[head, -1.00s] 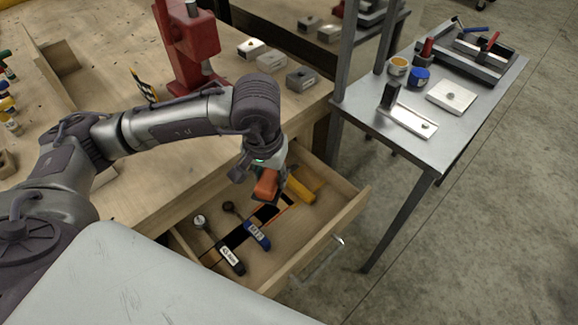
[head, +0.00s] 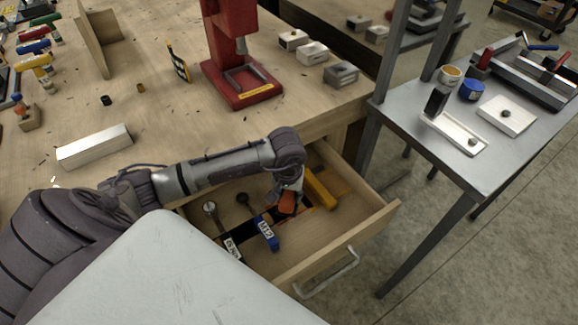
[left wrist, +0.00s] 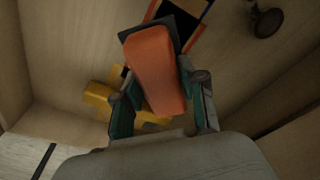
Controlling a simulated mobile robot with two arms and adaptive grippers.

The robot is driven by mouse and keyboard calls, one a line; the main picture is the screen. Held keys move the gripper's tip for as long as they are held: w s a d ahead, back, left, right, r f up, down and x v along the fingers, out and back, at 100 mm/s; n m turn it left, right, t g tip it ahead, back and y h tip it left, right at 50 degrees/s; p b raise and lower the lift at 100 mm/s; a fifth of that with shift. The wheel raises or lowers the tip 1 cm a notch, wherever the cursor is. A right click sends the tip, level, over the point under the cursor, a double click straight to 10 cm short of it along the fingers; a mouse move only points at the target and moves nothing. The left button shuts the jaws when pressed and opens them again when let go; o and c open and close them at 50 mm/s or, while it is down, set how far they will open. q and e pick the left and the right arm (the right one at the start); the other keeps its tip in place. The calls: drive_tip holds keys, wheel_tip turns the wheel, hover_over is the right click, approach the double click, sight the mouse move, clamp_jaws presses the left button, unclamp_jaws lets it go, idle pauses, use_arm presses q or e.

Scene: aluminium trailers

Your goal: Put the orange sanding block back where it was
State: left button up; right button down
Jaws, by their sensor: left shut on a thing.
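The orange sanding block (head: 287,204) is in my left gripper (head: 290,196), low inside the open drawer (head: 345,240). In the left wrist view the block (left wrist: 156,70) sits between the two fingers of the gripper (left wrist: 162,98), with a dark layer at its far end. A dark patch with an orange border (left wrist: 186,8) lies on the drawer floor just past the block. I cannot tell whether the block touches the floor. The right gripper is not in view.
A yellow tool (head: 320,188) lies right of the gripper in the drawer. A blue-handled tool (head: 265,232) and a dark-handled tool (head: 231,247) lie to its left. The red press (head: 232,60) stands on the bench behind. The metal side table (head: 465,155) is at right.

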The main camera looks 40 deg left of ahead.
sight(289, 201)
use_arm(q)
drive_tip(key=shift+f, duration=1.75)
drive_tip(key=o, duration=1)
drive_tip(key=shift+r, duration=0.1)
drive_tip(key=shift+r, duration=0.4)
drive_tip(key=r, duration=0.3)
drive_tip(key=s+r, duration=0.1)
drive_tip(key=r, duration=0.7)
drive_tip(key=shift+s+d+r, duration=0.2)
drive_tip(key=shift+d+r, duration=0.05)
drive_tip(key=shift+d, duration=0.1)
